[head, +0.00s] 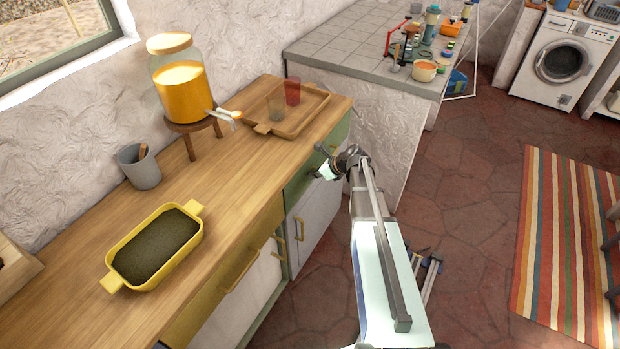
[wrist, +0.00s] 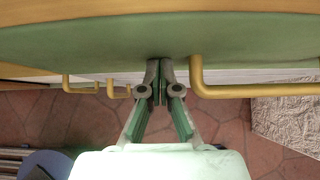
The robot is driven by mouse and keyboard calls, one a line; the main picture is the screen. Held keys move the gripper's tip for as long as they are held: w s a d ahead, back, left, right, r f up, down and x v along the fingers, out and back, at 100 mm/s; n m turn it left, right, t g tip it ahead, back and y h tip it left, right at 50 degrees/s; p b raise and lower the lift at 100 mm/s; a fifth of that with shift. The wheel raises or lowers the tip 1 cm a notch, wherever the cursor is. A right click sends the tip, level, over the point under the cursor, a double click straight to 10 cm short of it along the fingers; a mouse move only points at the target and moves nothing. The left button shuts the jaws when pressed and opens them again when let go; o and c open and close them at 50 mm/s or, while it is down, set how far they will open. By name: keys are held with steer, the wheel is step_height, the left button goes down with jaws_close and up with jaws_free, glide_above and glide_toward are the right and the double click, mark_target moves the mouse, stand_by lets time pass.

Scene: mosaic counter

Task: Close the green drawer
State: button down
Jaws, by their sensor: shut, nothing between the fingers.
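The green drawer (head: 297,189) is in the front of the wooden counter, right of a yellow drawer. Its green face (wrist: 100,42) spans the top of the wrist view, with a yellow bar handle (wrist: 250,91) on the right. My gripper (head: 322,163) is in front of the green face in the head view and hides part of it. In the wrist view its fingers (wrist: 160,66) are together and empty, with the tips at the green face, left of the handle. I cannot tell whether they touch it, or whether the drawer is fully flush.
On the wooden counter (head: 225,190) stand a yellow baking dish (head: 190,247), a grey cup (head: 142,173), a drink jar (head: 180,90) and a tray (head: 303,119) with cups. Yellow cabinet handles (wrist: 82,86) stick out left of my fingers. The tiled floor (head: 460,200) at right is largely free.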

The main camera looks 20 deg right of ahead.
steer(key=shift+w+a+r, duration=0.15)
steer(key=shift+w+a, duration=0.05)
steer(key=shift+w, duration=0.15)
stand_by(0.3)
